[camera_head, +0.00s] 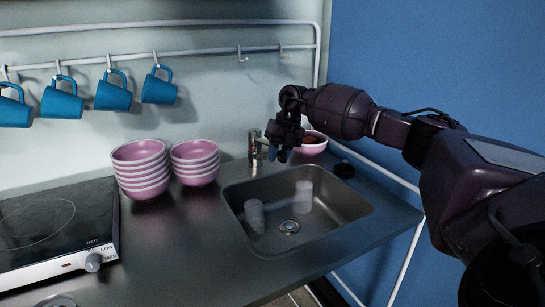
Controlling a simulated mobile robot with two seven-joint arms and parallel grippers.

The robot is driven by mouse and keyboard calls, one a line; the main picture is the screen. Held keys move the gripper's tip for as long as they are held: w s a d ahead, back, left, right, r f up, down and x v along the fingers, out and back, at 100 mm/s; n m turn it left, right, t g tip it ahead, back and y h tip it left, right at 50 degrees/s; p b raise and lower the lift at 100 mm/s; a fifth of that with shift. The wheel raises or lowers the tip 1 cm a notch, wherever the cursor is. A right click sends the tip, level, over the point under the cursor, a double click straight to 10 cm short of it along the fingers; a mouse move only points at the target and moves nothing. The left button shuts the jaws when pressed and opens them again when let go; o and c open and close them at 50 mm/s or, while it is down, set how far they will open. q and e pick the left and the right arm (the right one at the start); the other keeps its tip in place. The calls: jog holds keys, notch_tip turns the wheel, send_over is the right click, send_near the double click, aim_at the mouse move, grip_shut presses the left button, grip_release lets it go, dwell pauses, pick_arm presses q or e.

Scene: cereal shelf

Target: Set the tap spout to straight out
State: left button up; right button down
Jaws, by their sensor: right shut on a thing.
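The tap (254,147) stands at the back left edge of the sink (335,214). It is a small metal tap, and its spout is mostly hidden by my right gripper. The direction of the spout is hard to make out. My right gripper (274,152) reaches in from the right, over the back of the sink. It is shut on the tap spout, with dark fingers at the spout's side. My left gripper is not in view.
Two translucent cups (254,215) (303,195) are in the sink. Stacked pink bowls (141,168) (195,162) stand left of the tap. Another pink bowl (316,146) sits behind my gripper. A hob (60,230) is at left; blue mugs (113,95) hang above.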

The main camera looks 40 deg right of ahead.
jog(key=c, duration=1)
grip_release()
jog(key=shift+o, duration=0.2)
jog(key=v, duration=1.1)
jog(key=shift+p, duration=0.45)
jog(key=shift+f, duration=0.15)
